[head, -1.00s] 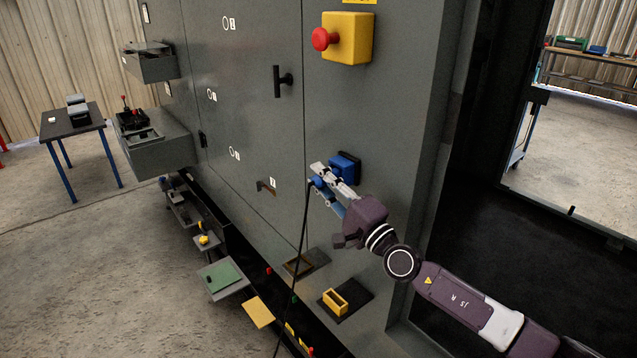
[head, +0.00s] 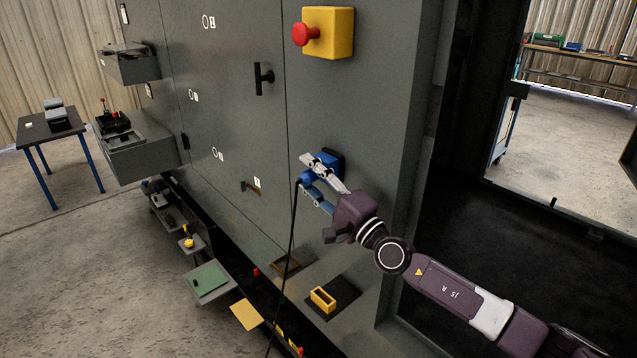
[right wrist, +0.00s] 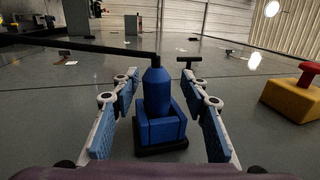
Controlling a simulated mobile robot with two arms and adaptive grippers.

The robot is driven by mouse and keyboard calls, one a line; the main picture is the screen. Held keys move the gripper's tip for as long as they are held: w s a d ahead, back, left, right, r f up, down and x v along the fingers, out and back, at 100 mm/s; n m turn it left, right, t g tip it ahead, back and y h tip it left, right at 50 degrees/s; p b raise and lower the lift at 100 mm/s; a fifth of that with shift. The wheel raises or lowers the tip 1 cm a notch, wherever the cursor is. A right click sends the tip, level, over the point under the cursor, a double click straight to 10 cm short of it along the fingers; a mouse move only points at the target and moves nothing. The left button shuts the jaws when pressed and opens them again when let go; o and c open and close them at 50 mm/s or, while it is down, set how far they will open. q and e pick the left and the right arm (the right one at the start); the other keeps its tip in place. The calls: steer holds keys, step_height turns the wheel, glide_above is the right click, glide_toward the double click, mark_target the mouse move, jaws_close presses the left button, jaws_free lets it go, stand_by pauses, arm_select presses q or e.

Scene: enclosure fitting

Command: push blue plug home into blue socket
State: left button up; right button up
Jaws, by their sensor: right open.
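The blue plug (right wrist: 157,90) stands in the blue socket (right wrist: 162,130) in the right wrist view, its black cable running off its end to the left. I cannot tell whether it is fully seated. In the head view the blue socket (head: 330,164) is on the grey panel, partly hidden by my fingers, and the blue plug (head: 305,178) is in front of it. My right gripper (head: 305,174) is open, with its fingers on either side of the plug and socket. The wrist view shows gaps between the fingers and the plug. My left gripper is not in view.
A yellow box with a red button (head: 328,33) is above on the grey panel (head: 350,110). A black handle (head: 262,78) sticks out to the left. A yellow frame (head: 323,299) is below. The black cable (head: 291,255) hangs down. An opening lies right of the panel.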

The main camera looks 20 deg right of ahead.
steer(key=v, duration=1.1)
steer(key=shift+s, duration=0.4)
steer(key=shift+d, duration=0.15)
